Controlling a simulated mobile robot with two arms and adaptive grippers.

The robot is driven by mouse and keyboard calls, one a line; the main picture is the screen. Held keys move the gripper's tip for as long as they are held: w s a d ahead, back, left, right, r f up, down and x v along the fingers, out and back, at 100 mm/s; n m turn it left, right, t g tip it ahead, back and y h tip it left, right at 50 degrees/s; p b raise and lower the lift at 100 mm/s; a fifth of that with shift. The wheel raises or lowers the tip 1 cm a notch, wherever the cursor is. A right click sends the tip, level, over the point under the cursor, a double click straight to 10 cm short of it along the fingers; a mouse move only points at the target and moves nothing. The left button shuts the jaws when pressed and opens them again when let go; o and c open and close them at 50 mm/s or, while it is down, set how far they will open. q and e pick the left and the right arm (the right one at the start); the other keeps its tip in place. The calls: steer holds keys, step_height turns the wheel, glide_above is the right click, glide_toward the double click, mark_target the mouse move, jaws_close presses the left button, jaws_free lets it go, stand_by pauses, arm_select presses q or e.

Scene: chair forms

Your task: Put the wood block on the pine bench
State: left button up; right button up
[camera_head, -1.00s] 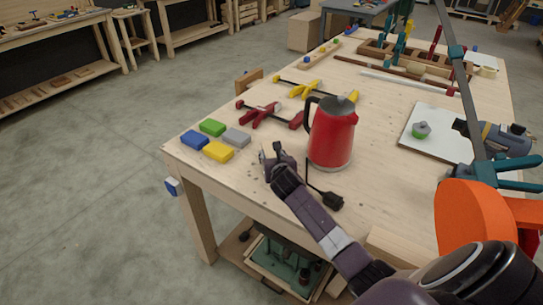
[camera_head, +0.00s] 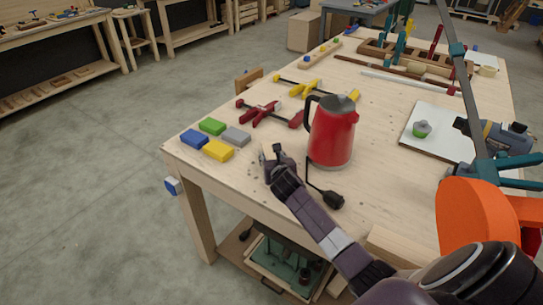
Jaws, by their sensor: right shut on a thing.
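My right gripper (camera_head: 270,157) reaches in from the lower right and is low over the near left part of the pine bench (camera_head: 385,125). It is shut on the wood block, whose pale colour blends with the bench top and which is mostly hidden by the fingers. I cannot tell whether the block touches the bench top. The gripper is left of the red kettle (camera_head: 332,137) and right of the coloured blocks. My left gripper is not in view.
A yellow block (camera_head: 219,150), blue block (camera_head: 194,139), green block (camera_head: 212,127) and grey block (camera_head: 237,137) lie near the left corner. A black plug (camera_head: 331,199) lies right of the gripper. Red clamps (camera_head: 264,113) lie behind. A white board (camera_head: 440,135) lies right.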

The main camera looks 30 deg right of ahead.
steer(key=shift+f, duration=0.1)
steer(key=o, duration=1.4)
steer(key=shift+v, duration=3.8)
